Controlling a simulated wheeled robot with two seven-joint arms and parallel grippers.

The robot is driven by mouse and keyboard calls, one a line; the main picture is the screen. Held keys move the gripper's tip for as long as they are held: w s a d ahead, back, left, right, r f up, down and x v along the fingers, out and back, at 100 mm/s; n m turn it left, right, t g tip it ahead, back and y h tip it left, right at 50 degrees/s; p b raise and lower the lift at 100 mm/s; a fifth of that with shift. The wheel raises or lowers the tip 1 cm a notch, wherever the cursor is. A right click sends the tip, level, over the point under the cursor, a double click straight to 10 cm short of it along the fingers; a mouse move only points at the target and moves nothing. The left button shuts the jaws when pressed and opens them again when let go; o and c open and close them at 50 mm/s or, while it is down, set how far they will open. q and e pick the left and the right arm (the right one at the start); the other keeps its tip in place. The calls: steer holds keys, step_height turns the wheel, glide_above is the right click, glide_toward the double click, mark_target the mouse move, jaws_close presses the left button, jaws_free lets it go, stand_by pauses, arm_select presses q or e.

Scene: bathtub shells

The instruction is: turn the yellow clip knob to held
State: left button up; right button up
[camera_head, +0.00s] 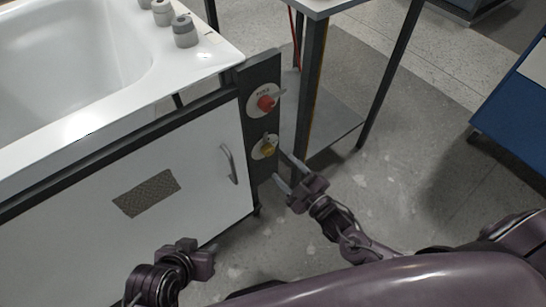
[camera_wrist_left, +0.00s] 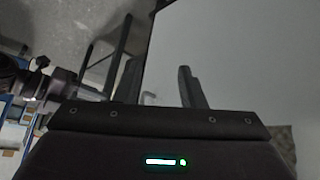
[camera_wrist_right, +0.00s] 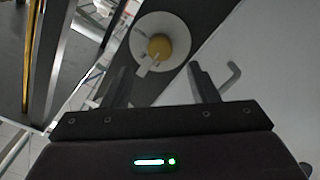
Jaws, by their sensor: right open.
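The yellow clip knob (camera_head: 268,148) sits on a white round plate on the dark upright panel, below a red knob (camera_head: 266,103). In the right wrist view the yellow knob (camera_wrist_right: 159,47) with its pale lever lies beyond and between the fingers. My right gripper (camera_head: 282,170) is open in front of the knob, a little below it and apart from it. My left gripper (camera_head: 204,262) is low in front of the white cabinet, away from the knob. In the left wrist view its two fingers (camera_wrist_left: 157,88) stand apart with nothing between them.
The white tub (camera_head: 100,70) with grey knobs (camera_head: 185,30) on its rim stands above the cabinet door (camera_head: 150,165). A door handle (camera_head: 229,163) juts out left of the panel. A dark-legged table (camera_head: 312,80) stands right of the panel.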

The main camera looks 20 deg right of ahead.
mark_target(270, 153)
steer(key=b+x, duration=0.1)
steer(key=x, duration=0.5)
steer(key=shift+w, duration=0.25)
arm_select(q)
steer(key=w+d+r+t+h, duration=0.2)
steer(key=w+r+t, duration=0.3)
steer(key=w+r, duration=0.3)
steer(key=shift+r+t, duration=0.3)
steer(key=shift+r, duration=0.15)
arm_select(e)
steer(key=shift+w+a, duration=0.2)
steer(key=shift+w, duration=0.1)
steer(key=shift+c, duration=0.4)
